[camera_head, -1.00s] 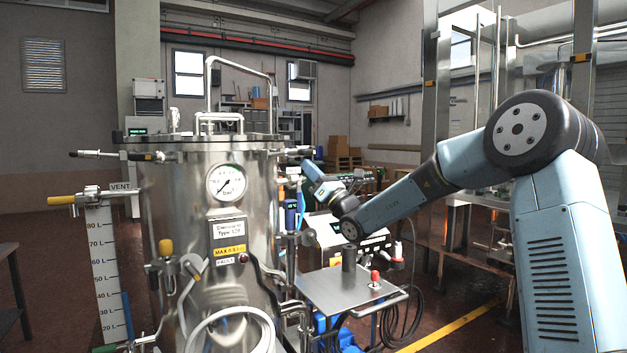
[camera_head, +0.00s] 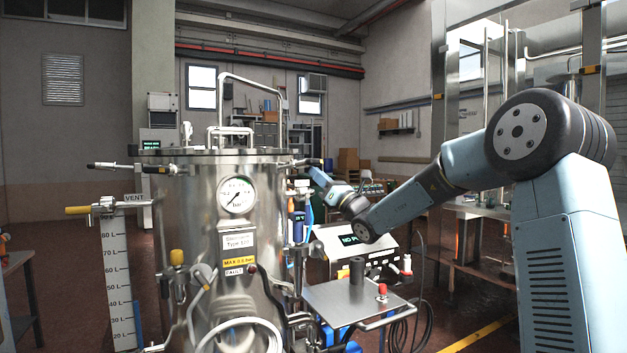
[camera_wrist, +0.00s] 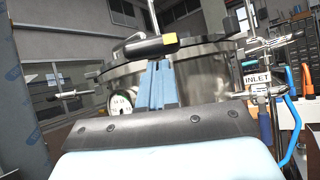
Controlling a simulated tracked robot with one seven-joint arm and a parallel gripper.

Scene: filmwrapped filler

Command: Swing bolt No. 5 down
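The steel pressure vessel (camera_head: 213,215) stands left of centre in the head view, with a flat lid on top. Handled swing bolts show at its rim: a black-handled one (camera_head: 105,166) at the left and one (camera_head: 309,162) at the right. I cannot read which is No. 5. In the wrist view a black handle with a yellow end (camera_wrist: 145,47) lies across just beyond my gripper (camera_wrist: 157,68). Its blue fingers look together, with only a thin line between them. Whether they touch the handle is unclear. In the head view my gripper is hard to make out near the vessel's right side.
A small steel table (camera_head: 340,300) with a red knob stands right of the vessel, below my arm. A display box (camera_head: 352,240) is behind it. In the wrist view, INLET fittings (camera_wrist: 258,82) and a blue hose (camera_wrist: 291,140) lie at the right.

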